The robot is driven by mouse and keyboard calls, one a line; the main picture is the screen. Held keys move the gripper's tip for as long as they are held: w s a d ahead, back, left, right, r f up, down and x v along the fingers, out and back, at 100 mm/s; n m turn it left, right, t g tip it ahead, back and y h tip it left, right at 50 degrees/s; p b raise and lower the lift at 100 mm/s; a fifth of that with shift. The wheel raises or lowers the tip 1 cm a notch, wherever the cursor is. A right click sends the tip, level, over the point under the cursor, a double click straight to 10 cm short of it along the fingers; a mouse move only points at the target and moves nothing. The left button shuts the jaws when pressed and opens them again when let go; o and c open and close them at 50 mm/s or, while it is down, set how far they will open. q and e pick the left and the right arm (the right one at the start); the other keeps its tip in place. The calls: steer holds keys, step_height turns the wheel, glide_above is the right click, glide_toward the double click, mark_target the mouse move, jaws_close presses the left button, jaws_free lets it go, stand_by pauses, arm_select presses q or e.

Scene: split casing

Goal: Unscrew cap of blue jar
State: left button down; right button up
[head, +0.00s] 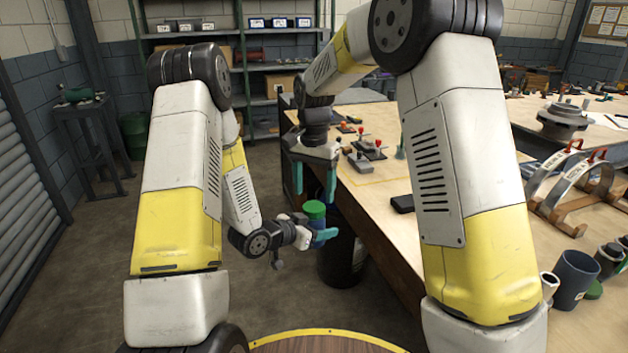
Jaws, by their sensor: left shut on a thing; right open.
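The blue jar (318,222) is upright, held in the air left of the workbench. Its green cap (314,208) sits on top of it. My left gripper (322,236) is shut on the jar's body from the left, with a teal finger showing at the jar's right side. My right gripper (315,194) points down just above the cap. Its two teal fingers are open, one to each side of the cap in the picture, and hold nothing. I cannot tell whether the fingertips touch the cap.
The wooden workbench (380,205) is right of the grippers, with small clamps and a dark block (403,203) on it. A black bin (342,262) stands on the floor below the jar. A dark cup (575,280) stands at the right. The floor at left is clear.

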mark_target(314, 206)
steer(key=shift+f, duration=2.2)
steer(key=shift+c, duration=0.2)
steer(key=c, duration=1.4)
steer(key=n, duration=0.3)
steer(key=shift+c, duration=0.3)
steer(key=o, duration=1.6)
steer(key=shift+c, duration=0.2)
steer(key=shift+r, duration=0.1)
